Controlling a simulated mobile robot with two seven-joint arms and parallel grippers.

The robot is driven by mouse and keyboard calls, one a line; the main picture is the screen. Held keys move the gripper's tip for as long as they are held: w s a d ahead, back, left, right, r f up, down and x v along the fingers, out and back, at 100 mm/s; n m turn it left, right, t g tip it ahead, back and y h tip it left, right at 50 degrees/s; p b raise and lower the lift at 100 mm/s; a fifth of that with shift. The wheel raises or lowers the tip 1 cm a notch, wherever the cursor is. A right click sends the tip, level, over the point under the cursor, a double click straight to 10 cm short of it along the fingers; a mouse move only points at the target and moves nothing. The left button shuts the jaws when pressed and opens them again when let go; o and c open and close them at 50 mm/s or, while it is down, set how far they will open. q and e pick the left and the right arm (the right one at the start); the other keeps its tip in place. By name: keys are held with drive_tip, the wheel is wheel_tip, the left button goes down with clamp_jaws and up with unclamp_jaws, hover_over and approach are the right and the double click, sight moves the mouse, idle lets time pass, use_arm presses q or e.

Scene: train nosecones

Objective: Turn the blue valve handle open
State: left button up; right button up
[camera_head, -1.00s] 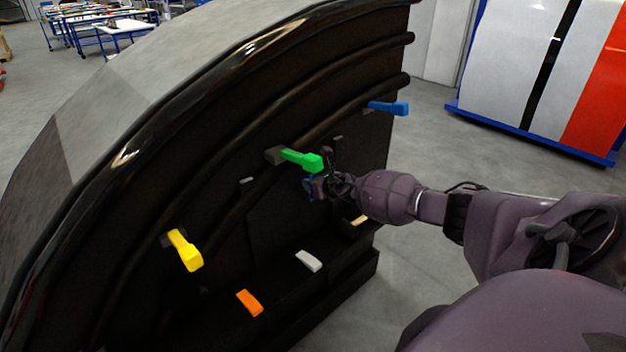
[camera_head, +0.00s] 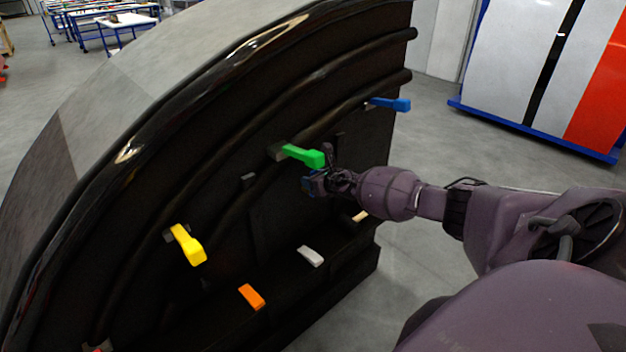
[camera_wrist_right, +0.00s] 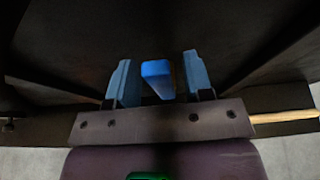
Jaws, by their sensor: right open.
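In the head view a blue handle (camera_head: 390,104) sticks out to the right at the upper right of the dark curved panel (camera_head: 230,130). My right gripper (camera_head: 312,184) is in front of the panel, below the green handle (camera_head: 303,155) and apart from that blue handle. In the right wrist view my right gripper (camera_wrist_right: 158,82) is open, with a bright blue block (camera_wrist_right: 158,78) between its two blue fingers. Gaps show on both sides of the block. In the head view the gripper hides this spot. My left gripper is not in view.
The panel also bears a yellow handle (camera_head: 188,245), an orange one (camera_head: 251,297), a white one (camera_head: 311,256) and a tan one (camera_head: 361,216). A striped panel on a blue base (camera_head: 530,128) stands at the back right. Grey floor is clear right of the panel.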

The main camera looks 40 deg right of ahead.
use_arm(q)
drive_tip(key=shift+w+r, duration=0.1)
use_arm(e)
drive_tip(key=shift+s+r, duration=0.15)
drive_tip(key=shift+s, duration=0.05)
use_arm(q)
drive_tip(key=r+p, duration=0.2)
drive_tip(key=p, duration=0.1)
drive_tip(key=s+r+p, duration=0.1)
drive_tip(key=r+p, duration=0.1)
drive_tip(key=p, duration=0.1)
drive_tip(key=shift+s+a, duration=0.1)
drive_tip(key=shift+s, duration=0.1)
use_arm(e)
drive_tip(key=v, duration=1)
drive_tip(key=shift+s, duration=0.15)
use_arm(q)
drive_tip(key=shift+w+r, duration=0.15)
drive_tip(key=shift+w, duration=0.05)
